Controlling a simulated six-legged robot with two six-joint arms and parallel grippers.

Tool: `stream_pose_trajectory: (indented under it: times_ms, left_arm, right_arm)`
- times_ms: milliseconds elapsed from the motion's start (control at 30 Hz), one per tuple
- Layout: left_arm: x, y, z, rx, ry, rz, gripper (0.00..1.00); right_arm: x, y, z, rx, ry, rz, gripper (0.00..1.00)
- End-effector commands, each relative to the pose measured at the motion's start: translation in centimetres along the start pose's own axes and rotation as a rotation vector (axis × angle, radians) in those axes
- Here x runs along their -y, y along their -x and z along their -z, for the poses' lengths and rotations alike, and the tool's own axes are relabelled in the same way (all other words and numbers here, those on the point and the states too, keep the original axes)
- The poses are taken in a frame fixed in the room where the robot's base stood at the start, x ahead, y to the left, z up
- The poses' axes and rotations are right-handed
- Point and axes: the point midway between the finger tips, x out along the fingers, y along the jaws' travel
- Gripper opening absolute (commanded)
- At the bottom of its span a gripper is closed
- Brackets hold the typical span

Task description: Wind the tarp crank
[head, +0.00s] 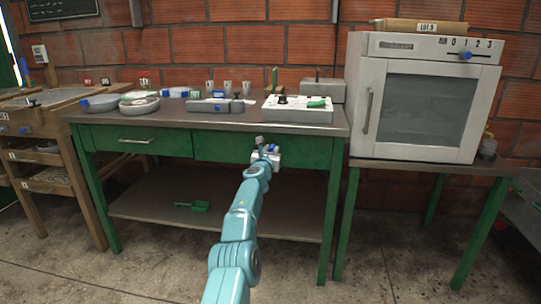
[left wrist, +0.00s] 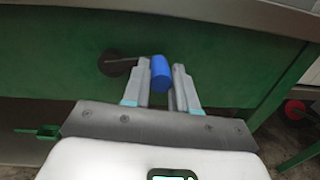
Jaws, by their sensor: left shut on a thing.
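The crank is on the green front of the bench. In the left wrist view its dark round hub (left wrist: 112,63) sits on the green panel, and a thin arm runs right from it to a blue handle (left wrist: 161,73). My left gripper (left wrist: 160,80) is shut on this blue handle, with one finger on each side. In the head view my left gripper (head: 267,150) is at the bench front, below the top's edge, and mostly covers the crank. No tarp can be made out. My right gripper is in neither view.
The green bench (head: 120,117) carries dishes, cups, a grey device and a white tray (head: 298,117). A white oven (head: 425,62) stands on a table to the right. A green object (head: 200,206) lies on the lower shelf (head: 150,212). Concrete floor is clear in front.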

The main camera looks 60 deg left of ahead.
Motion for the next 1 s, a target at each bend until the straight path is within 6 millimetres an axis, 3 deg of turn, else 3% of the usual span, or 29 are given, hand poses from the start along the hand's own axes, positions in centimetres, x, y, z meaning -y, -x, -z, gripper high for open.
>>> stream_pose_trajectory:
  times_ms: [200, 1000]
  left_arm:
    - [0.1, 0.1, 1.9, -0.034, -0.205, 0.003, 0.0]
    - [-1.5, 0.4, 5.8, -0.08, -0.919, 0.009, 0.0]
  right_arm:
    - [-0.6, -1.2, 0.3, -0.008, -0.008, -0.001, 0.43]
    - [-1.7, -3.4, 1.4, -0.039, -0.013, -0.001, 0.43]
